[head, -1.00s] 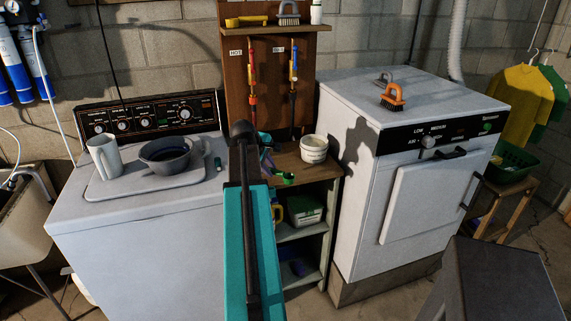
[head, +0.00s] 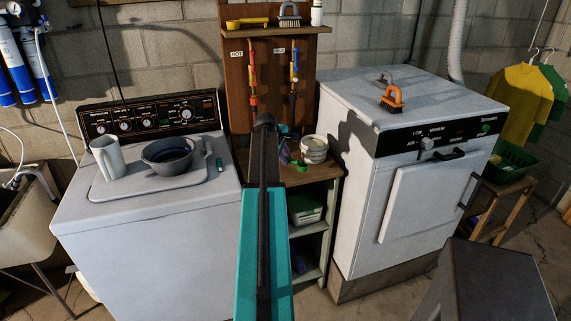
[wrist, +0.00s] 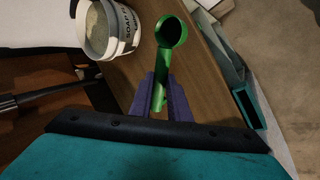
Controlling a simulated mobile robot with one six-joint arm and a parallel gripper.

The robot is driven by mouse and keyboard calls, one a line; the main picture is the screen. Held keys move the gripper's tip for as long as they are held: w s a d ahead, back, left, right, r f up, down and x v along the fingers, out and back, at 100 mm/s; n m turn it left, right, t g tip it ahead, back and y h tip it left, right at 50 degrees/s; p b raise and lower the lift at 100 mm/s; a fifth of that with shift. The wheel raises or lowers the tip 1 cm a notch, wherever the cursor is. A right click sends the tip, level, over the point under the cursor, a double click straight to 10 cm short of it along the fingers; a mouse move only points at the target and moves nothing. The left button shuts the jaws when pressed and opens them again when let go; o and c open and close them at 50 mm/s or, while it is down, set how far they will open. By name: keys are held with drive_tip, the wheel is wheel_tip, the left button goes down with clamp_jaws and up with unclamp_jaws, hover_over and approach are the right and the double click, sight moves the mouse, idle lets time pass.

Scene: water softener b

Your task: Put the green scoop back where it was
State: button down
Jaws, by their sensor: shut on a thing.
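The green scoop (wrist: 172,38) is in my gripper (wrist: 160,88), whose purple fingers are shut on its handle. Its round bowl points away from the fingers, over the brown wooden top of the shelf unit (wrist: 215,75). A white tub marked SOAP (wrist: 112,28) stands left of the scoop in the wrist view, with pale grainy stuff inside. In the head view the scoop (head: 300,166) shows just in front of the tub (head: 314,150). My arm hides most of my gripper there. I cannot tell whether the scoop touches the wooden top.
The washer (head: 150,235) with a grey bowl (head: 168,158) and a white mug (head: 108,158) stands left. The white dryer (head: 420,205) with an orange brush (head: 392,97) stands right. Hoses and a wooden board (head: 270,75) rise behind the shelf unit.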

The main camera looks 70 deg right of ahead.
drive_tip(key=shift+f, duration=0.15)
drive_tip(key=shift+f+p, duration=0.75)
drive_tip(key=shift+f, duration=0.85)
drive_tip(key=shift+f, duration=0.15)
drive_tip(key=c, duration=1.7)
unclamp_jaws()
drive_tip(key=shift+o, duration=0.2)
drive_tip(key=shift+r, duration=0.2)
drive_tip(key=shift+b+v, duration=0.5)
drive_tip(key=shift+v, duration=0.65)
drive_tip(key=b+v, duration=0.2)
drive_tip(key=v, duration=0.7)
drive_tip(key=shift+a+r, duration=0.2)
drive_tip(key=shift+r, duration=0.1)
